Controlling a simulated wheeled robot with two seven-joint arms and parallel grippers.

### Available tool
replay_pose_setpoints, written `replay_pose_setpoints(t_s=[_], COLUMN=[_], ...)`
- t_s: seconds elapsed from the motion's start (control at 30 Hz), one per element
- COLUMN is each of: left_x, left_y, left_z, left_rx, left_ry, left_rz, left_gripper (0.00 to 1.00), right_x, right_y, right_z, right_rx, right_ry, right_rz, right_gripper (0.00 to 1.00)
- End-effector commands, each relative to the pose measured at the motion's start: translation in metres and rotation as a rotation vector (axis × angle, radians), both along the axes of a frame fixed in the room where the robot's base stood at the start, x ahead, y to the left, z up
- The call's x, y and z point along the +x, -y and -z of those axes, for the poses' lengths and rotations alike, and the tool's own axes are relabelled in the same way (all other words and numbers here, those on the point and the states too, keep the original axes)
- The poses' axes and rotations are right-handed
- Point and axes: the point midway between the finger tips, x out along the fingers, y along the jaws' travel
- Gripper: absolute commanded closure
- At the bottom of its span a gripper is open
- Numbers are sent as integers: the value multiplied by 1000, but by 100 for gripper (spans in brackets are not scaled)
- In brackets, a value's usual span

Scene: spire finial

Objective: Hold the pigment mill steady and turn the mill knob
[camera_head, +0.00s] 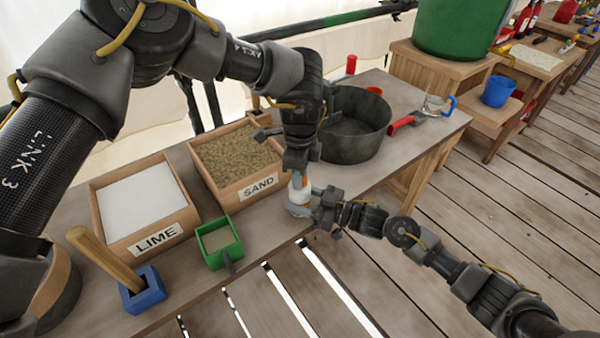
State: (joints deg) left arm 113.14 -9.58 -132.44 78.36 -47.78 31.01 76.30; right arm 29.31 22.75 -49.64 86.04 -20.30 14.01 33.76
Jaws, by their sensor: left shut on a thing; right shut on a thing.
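The pigment mill (298,194) is a small whitish body with an orange band near its top. It stands upright near the front edge of the wooden bench. My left gripper (297,173) comes down from above and is shut at the top of the mill, on the mill knob, which its jaws hide. My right gripper (309,202) reaches in from the right and is shut on the lower body of the mill. The two grippers hide much of the mill.
A wooden LIME box (156,236), a SAND box (217,184), a green scoop (214,263) and a blue block tool (147,291) are left of the mill. A dark round tub (345,146) and red-handled trowel (402,123) stand behind and right. The bench edge is close.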

Motion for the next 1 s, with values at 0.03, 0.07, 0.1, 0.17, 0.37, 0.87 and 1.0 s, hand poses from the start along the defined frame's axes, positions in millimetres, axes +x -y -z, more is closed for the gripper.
replay_pose_setpoints(t_s=[0.03,0.07,0.1,0.17,0.37,0.87,1.0], left_x=[0,0,0,0,0,0,0], left_y=[1,1,0,1,1,1,1], left_z=[0,0,0,0,0,0,0], left_rx=[-3,-4,-3,-4,-3,-2,-3], left_ry=[-2,-1,-1,-2,-2,-3,-3], left_rz=[37,63,99,156,346,822,951], left_gripper=[92,92,92,92,92,92,92], right_x=[0,0,0,0,0,0,0], right_y=[0,0,0,0,0,0,0], right_z=[0,0,0,1,1,1,1], right_rx=[-1,-1,-1,-1,-1,-1,-1], right_ry=[-1,-1,-1,-1,-1,-2,-2], right_rz=[1,1,1,1,1,0,0], right_gripper=[74,74,74,74,74,74,74])
